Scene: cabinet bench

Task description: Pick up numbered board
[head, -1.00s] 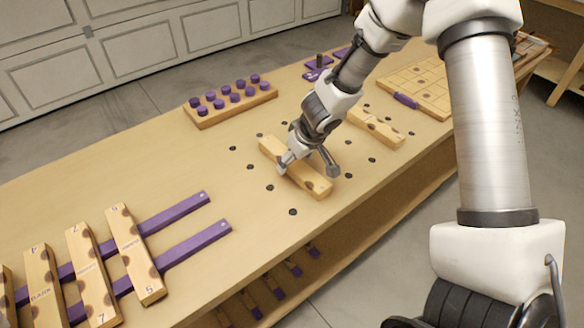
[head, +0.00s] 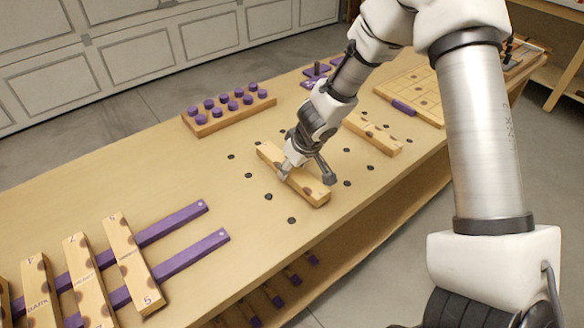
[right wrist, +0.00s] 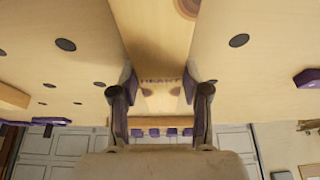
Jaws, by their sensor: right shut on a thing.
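A wooden numbered board (head: 309,189) with brown round marks lies at a slant on the bench among dark holes. My right gripper (head: 304,173) is shut on this board near its middle, with one finger at each long side. In the right wrist view, the board (right wrist: 155,35) runs between the purple-padded fingers of my right gripper (right wrist: 160,92); lettering on it is partly legible. The board appears to be at or very near the bench top; I cannot tell whether it is lifted. My left gripper is not in view.
Several similar boards (head: 133,263) lie across two purple rails (head: 190,252) at the left. Another board (head: 373,134) lies just beyond my right gripper. A block with purple pegs (head: 228,118) stands at the back. A gridded tray (head: 420,88) is at the right.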

